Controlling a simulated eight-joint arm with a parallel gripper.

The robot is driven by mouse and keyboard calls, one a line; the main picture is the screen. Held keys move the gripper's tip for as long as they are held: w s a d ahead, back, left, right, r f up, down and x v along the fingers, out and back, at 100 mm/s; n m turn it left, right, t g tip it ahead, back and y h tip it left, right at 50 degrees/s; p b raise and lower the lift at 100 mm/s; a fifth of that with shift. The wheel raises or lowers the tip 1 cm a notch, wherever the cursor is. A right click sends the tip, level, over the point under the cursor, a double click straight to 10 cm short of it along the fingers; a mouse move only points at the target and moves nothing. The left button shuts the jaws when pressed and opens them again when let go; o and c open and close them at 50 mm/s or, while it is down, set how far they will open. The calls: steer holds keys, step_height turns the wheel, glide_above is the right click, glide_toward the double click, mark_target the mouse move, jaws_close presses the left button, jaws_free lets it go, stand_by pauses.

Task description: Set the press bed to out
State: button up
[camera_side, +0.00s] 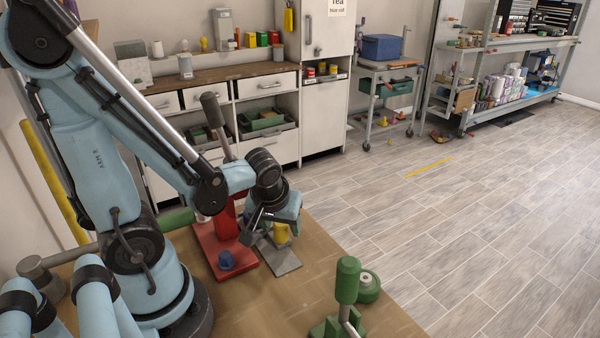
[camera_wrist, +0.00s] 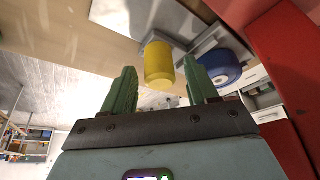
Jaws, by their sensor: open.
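The red press (camera_side: 222,245) stands on the bench and has a long lever (camera_side: 214,112) with a dark grip. Beside its base lies a flat grey plate (camera_side: 284,262), which looks like the press bed, with an upright yellow knob (camera_side: 281,233). My gripper (camera_side: 262,226) is open and low over the plate, close to the knob. In the wrist view the yellow knob (camera_wrist: 158,66) shows between and beyond the green fingertips of my gripper (camera_wrist: 160,75). I cannot tell whether either finger touches it. My wrist hides part of the plate and press in the side view.
A green lever device (camera_side: 347,285) stands at the bench's front right. The wooden bench top (camera_side: 270,305) is bare between them.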

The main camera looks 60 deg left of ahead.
steer(key=shift+f, duration=0.2)
steer(key=shift+c, duration=0.4)
jaws_close()
